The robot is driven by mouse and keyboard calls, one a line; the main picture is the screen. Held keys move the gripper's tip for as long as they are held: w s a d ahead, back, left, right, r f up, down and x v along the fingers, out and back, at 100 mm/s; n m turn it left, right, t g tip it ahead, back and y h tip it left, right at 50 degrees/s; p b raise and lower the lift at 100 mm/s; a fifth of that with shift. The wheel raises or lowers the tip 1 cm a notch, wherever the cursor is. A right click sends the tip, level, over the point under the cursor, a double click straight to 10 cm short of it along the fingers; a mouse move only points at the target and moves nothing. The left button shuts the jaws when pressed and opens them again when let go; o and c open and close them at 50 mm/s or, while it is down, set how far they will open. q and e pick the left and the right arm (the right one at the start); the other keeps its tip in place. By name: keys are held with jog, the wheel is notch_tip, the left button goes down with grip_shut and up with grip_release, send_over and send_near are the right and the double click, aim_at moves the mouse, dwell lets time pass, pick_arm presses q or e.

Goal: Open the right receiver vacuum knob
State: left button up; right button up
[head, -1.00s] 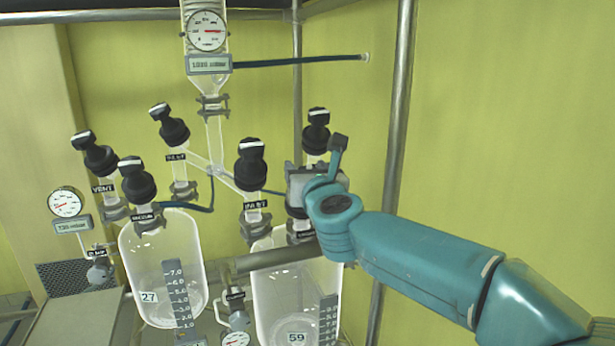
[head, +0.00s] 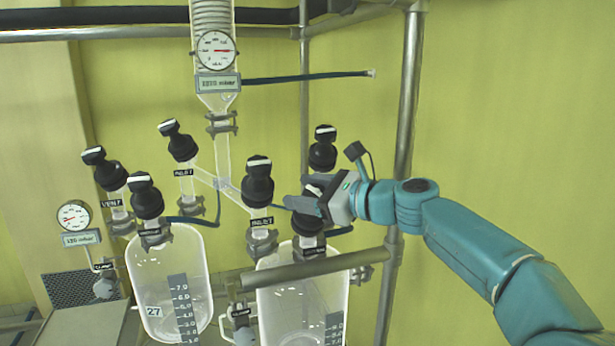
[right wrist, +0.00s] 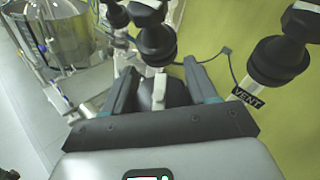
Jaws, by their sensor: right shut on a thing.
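The right receiver (head: 285,300) is a clear glass vessel with a graduated scale, low in the head view. Several black knobs with white marks stand above it. The vacuum knob (head: 308,223) is the front one, partly covered by my right gripper (head: 303,203). The gripper comes in from the right and is shut on this knob. In the right wrist view the dark knob (right wrist: 176,92) sits between the two fingers, with a white mark (right wrist: 159,88) facing up. Its label is too small to read. My left gripper is not in view.
The inlet knob (head: 258,182) stands close left of the gripper, and the vent knob (head: 322,148) just behind it. A horizontal metal rail (head: 310,269) crosses in front of the receiver. The left receiver (head: 170,275) has similar knobs. A vertical post (head: 405,140) stands behind my arm.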

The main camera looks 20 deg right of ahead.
jog(key=r+n+g+y+p, duration=0.1)
jog(key=n+g+p, duration=0.1)
jog(key=shift+p, duration=0.35)
jog(key=shift+s+f+n+g+y, duration=0.1)
jog(key=shift+f+n+g+y, duration=0.25)
jog(key=shift+n, duration=0.25)
jog(key=shift+s+a+n+g, duration=0.1)
jog(key=shift+a+n+g, duration=0.05)
jog(key=shift+n+g, duration=0.5)
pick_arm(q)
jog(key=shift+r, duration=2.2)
pick_arm(e)
jog(key=shift+s+n+g+y, duration=0.1)
jog(key=shift+n+g+y, duration=0.25)
jog(key=shift+n+g, duration=0.55)
jog(key=shift+s+f, duration=0.1)
jog(key=o, duration=0.8)
jog(key=shift+o, duration=0.8)
jog(key=shift+f, duration=0.1)
jog(key=shift+g, duration=0.3)
